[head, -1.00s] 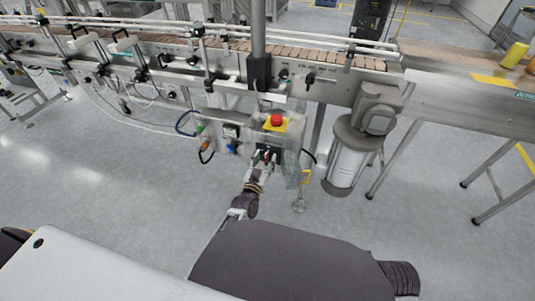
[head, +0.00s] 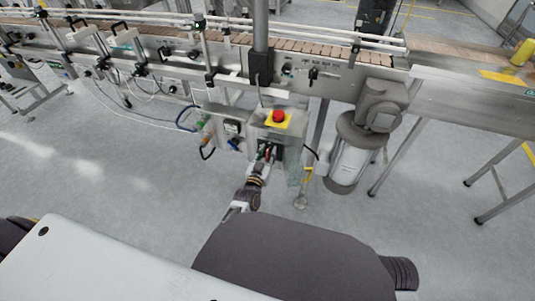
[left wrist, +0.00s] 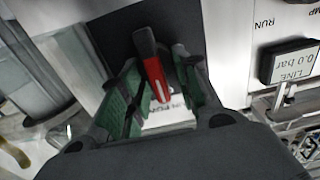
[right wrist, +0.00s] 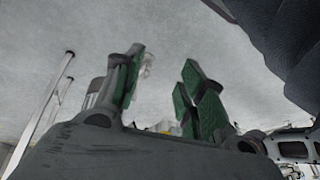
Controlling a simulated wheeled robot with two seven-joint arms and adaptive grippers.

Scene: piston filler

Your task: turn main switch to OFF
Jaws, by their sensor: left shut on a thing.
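The main switch (left wrist: 156,78) has a red handle with a white line on a dark plate. In the left wrist view it stands tilted between the green-padded fingers of my left gripper (left wrist: 158,95), which is shut on it. In the head view my left gripper (head: 262,156) is at the front of the grey control box, below a red push button (head: 278,116) on a yellow plate, and hides most of the switch. My right gripper (right wrist: 166,90) shows only in the right wrist view. Its fingers are apart with nothing between them.
A conveyor (head: 300,50) runs behind the box. A motor with a cylindrical housing (head: 350,155) hangs to the right. Hoses and cables are left of the box. The floor in front is clear.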

